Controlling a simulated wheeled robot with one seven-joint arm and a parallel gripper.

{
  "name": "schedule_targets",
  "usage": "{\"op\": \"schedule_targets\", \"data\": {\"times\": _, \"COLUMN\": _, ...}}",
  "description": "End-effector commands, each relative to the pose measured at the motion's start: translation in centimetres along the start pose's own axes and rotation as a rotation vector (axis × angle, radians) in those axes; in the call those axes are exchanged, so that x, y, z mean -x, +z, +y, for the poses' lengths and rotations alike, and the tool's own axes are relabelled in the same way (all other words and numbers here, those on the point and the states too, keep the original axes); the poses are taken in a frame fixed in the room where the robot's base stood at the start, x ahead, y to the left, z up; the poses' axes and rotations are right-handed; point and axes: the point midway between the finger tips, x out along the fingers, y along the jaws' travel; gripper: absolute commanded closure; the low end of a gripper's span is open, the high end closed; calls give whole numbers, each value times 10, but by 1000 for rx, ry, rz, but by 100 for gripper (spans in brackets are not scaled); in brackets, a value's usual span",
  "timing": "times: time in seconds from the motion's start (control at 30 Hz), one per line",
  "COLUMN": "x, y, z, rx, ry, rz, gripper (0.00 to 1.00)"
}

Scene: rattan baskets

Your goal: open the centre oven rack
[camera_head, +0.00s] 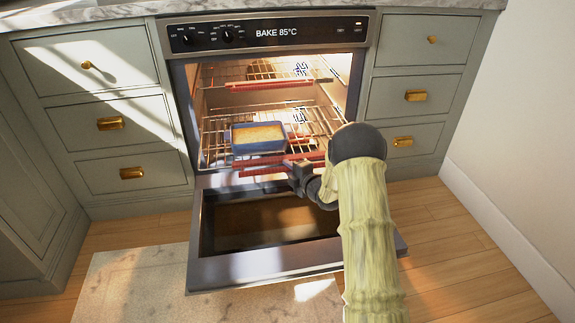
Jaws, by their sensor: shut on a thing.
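The oven (176,110) has its door (265,268) folded down open. The centre oven rack (222,140) is a wire shelf with a red front edge, and it holds a blue loaf pan (259,147) with a golden top. My gripper (290,170) reaches in from the right over the open door and is shut on the rack's red front edge. The fingertips are small and dark here, so their exact grip is hard to see. Part of the rack's right front is hidden behind my arm.
An upper wire rack (270,85) with a red front edge is inside the oven. Grey drawers with brass handles flank the oven. A rug (130,285) lies in front on the wooden floor. A white wall (520,130) stands at right.

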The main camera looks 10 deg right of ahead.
Motion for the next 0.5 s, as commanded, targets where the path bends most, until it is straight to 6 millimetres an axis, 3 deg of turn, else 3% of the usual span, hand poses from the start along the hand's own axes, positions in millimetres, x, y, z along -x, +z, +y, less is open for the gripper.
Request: {"op": "schedule_targets", "data": {"times": 0.5, "x": 6, "y": -4, "z": -3, "rx": -1, "ry": -2, "rz": 2, "gripper": 100}}
